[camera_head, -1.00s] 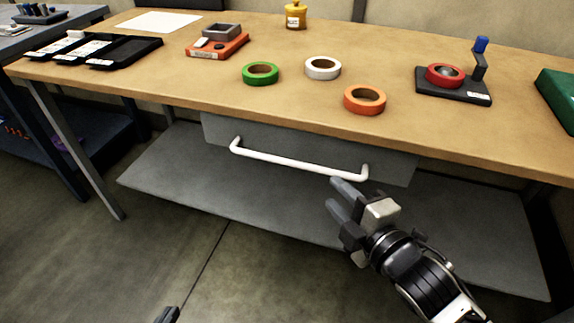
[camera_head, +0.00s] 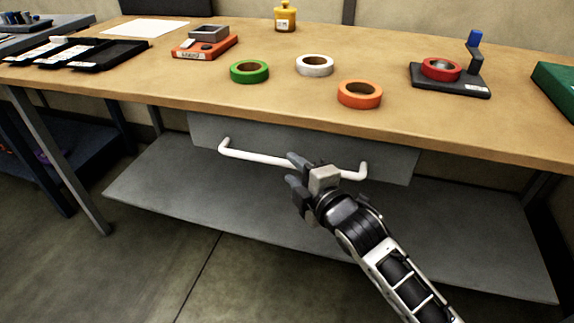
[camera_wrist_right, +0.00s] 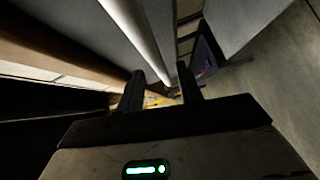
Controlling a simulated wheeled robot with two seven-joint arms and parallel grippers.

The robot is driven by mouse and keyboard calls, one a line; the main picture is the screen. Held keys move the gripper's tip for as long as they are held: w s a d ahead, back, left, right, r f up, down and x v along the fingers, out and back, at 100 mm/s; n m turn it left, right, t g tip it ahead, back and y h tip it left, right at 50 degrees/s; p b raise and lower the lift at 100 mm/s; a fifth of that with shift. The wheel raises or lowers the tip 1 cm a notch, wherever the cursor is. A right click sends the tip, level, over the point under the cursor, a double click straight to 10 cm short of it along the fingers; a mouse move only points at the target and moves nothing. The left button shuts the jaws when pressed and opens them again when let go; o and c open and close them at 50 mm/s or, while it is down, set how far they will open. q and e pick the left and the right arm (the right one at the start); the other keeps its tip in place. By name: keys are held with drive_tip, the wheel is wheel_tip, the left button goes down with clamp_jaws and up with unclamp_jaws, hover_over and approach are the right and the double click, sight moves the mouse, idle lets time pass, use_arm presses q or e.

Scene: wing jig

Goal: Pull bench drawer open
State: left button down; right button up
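The grey bench drawer (camera_head: 385,158) sits under the front edge of the wooden bench top and looks shut. Its white bar handle (camera_head: 255,156) runs across the front. My right gripper (camera_head: 292,171) is at the right half of the handle, its fingers apart and hiding part of the bar. In the right wrist view the handle (camera_wrist_right: 138,32) runs down toward the gap between the open fingers (camera_wrist_right: 161,84); I cannot tell whether it is between them or touching. My left gripper is not in view.
On the bench top (camera_head: 200,95) stand green tape (camera_head: 249,77), white tape (camera_head: 314,71), orange tape (camera_head: 359,101) and a black stand with red tape (camera_head: 441,75). A grey lower shelf (camera_head: 180,185) lies below the drawer. The floor in front is clear.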

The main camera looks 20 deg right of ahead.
sight(288, 166)
drive_tip(key=shift+x, duration=1.9)
clamp_jaws()
drive_tip(key=shift+a, duration=0.1)
